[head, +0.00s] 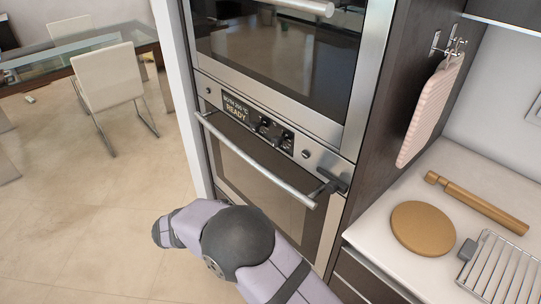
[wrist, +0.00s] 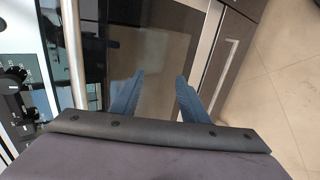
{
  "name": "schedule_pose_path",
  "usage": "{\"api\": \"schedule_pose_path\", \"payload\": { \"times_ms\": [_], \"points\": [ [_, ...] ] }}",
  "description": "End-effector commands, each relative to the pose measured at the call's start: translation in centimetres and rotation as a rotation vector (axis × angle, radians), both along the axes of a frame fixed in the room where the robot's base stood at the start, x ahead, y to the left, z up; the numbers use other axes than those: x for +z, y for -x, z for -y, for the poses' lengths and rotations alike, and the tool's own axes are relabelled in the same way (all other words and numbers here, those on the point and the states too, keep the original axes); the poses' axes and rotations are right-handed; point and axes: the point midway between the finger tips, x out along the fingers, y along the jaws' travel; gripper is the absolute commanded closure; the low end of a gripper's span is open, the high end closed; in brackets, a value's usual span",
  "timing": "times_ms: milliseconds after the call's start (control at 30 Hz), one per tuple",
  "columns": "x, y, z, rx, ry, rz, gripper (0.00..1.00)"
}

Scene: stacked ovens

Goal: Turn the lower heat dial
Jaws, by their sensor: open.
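Two black dials, (head: 263,125) and (head: 285,138), sit side by side on the steel control panel between the ovens, right of a lit display (head: 236,109) reading READY. I cannot tell from the labels which one is the lower heat dial. In the wrist view, black dials (wrist: 16,76) show at the far left edge, partly cut off. My gripper (wrist: 157,84) has two blue fingers, apart and empty, in front of the lower oven's dark glass door. The dials lie to the left of the fingers, beyond the door handle. The head view does not show the fingers.
The lower oven's steel bar handle (head: 258,160) juts out below the dials; it also shows in the wrist view (wrist: 72,45), left of the fingers. The upper oven's handle (head: 300,6) is above. A counter at right holds a round board (head: 423,228) and a rolling pin (head: 478,203).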

Motion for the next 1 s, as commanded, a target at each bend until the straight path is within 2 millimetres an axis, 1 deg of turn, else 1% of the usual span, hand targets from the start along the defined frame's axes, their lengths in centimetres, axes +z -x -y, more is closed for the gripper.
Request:
{"api": "schedule_pose_path", "payload": {
  "times_ms": [33, 67, 100, 167, 200, 300, 400, 500, 633, 800, 1000],
  "points": [
    [2.8, -2.0, -0.8, -0.038, -0.039, 0.143, 0.59],
    [4.5, -3.0, -1.0, -0.064, -0.065, 0.229, 0.59],
    [6.6, -4.1, -1.3, -0.098, -0.1, 0.345, 0.59],
    [9.7, -5.3, -1.5, -0.147, -0.159, 0.512, 0.59],
    [11.5, -5.9, -1.6, -0.177, -0.201, 0.62, 0.59],
    [15.4, -6.6, -1.3, -0.247, -0.309, 0.869, 0.59],
    [17.6, -6.4, -0.7, -0.304, -0.41, 1.07, 0.59],
    [18.9, -5.9, -0.1, -0.365, -0.512, 1.221, 0.59],
    [19.3, -5.4, 0.4, -0.43, -0.622, 1.343, 0.59],
    [19.3, -5.4, 0.5, -0.466, -0.712, 1.409, 0.59],
    [19.3, -5.5, 0.6, -0.475, -0.729, 1.42, 0.59]
  ]
}}
